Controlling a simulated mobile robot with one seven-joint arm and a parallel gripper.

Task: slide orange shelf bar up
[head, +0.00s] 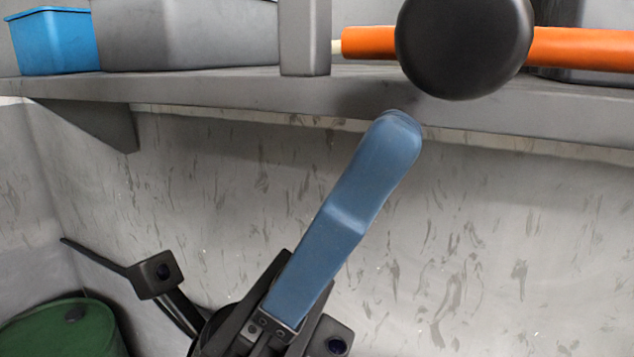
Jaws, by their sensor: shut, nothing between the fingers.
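The orange bar (580,48) runs level across the upper right, just above the front edge of the grey shelf (220,88). Its left end shows a short pale section beside a grey upright post (305,38). A round black knob-like part (464,48) covers the middle of the visible bar; whether it is fixed to the bar I cannot tell. My gripper (398,122) reaches up from the bottom with its blue fingers shut and empty. Its tip overlaps the shelf edge in the picture, below and left of the black part. I cannot tell whether it touches anything.
A blue bin (55,42) and a grey box (185,35) stand on the shelf at the left. A shelf bracket (100,125) hangs below. A green drum (62,330) is at the lower left. The stained wall below the shelf is bare at the right.

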